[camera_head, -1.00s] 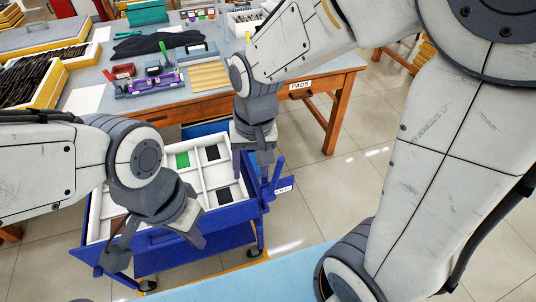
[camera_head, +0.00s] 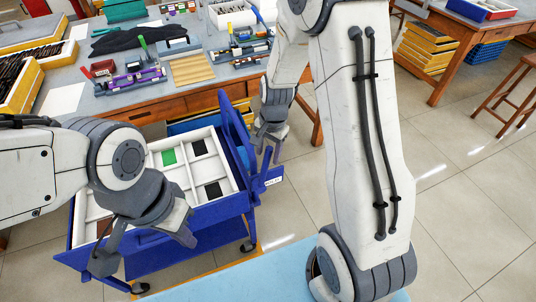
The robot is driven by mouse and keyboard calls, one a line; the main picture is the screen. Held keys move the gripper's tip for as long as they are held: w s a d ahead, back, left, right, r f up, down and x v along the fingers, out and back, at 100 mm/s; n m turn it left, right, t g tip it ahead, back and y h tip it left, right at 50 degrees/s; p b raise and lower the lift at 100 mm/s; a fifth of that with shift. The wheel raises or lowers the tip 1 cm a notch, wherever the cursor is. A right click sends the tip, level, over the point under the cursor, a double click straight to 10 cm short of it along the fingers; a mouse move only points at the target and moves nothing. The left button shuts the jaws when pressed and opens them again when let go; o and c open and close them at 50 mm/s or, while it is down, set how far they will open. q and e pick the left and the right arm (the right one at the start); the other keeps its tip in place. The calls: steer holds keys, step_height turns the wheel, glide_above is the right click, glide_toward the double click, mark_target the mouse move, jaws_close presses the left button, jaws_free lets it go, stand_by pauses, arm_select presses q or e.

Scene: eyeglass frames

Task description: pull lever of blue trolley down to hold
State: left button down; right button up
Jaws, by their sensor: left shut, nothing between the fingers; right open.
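The blue trolley (camera_head: 160,248) stands in front of the workbench, with a white divided tray (camera_head: 184,176) on top. A tall blue panel (camera_head: 232,125) rises at its right end. A thin blue lever (camera_head: 265,166) stands up near a small white label (camera_head: 272,181) at that corner. My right gripper (camera_head: 270,158) is open and points down just beside the lever. I cannot tell whether it touches the lever. My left gripper (camera_head: 148,240) is shut and empty over the front of the tray, hiding part of it.
The workbench (camera_head: 180,98) behind carries tools, a black cloth (camera_head: 132,40) and wooden boxes. A light blue surface (camera_head: 240,280) lies at the bottom. Tiled floor (camera_head: 455,205) is free on the right, with a stool (camera_head: 512,88) farther back.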

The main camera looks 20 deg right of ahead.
steer(key=shift+f, duration=0.55)
jaws_close()
steer(key=shift+w, duration=0.1)
stand_by(1.0)
